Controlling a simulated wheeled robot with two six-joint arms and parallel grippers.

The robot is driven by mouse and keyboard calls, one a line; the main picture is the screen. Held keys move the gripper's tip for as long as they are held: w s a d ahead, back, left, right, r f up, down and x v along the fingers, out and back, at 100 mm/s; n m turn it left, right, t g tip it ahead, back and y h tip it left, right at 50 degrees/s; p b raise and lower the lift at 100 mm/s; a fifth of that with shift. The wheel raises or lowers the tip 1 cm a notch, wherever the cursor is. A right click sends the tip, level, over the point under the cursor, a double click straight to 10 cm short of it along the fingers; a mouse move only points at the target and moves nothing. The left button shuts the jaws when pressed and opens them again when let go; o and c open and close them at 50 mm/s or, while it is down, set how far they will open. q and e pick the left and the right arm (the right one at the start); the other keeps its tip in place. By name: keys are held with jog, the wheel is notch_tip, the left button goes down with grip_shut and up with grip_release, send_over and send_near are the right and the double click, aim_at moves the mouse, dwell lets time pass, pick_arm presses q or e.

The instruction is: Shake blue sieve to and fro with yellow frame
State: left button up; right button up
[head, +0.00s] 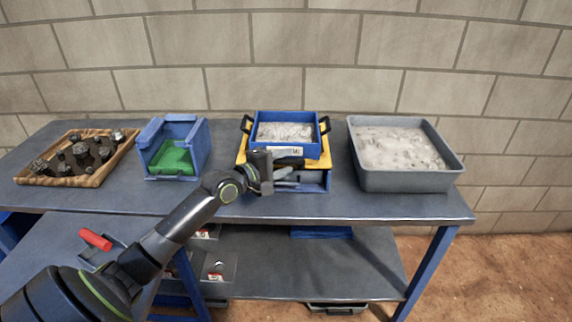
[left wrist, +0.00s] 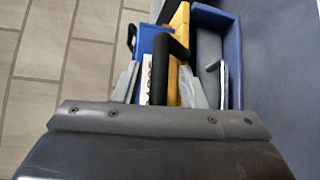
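The blue sieve (head: 262,149), full of pale grainy material (head: 284,132), sits on the yellow frame (head: 324,158) on the table. It has a black handle on each side and a white label on the front. My left gripper (head: 288,174) is at the front of the frame. In the left wrist view, my left gripper (left wrist: 160,82) has its fingers apart. The sieve (left wrist: 148,42) and frame (left wrist: 178,20) also show there. My right gripper is not in view.
A blue box (head: 319,187) is under the frame. To the right stands a grey tub (head: 408,181) of pale material. To the left are a blue bin (head: 195,165) with a green part and a wooden tray (head: 95,180) of dark rocks. A lower shelf (head: 340,265) holds items.

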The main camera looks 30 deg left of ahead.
pick_arm(q)
jog(key=shift+w+d, duration=0.1)
jog(key=shift+w, duration=0.35)
grip_shut()
jog(key=shift+f, duration=0.1)
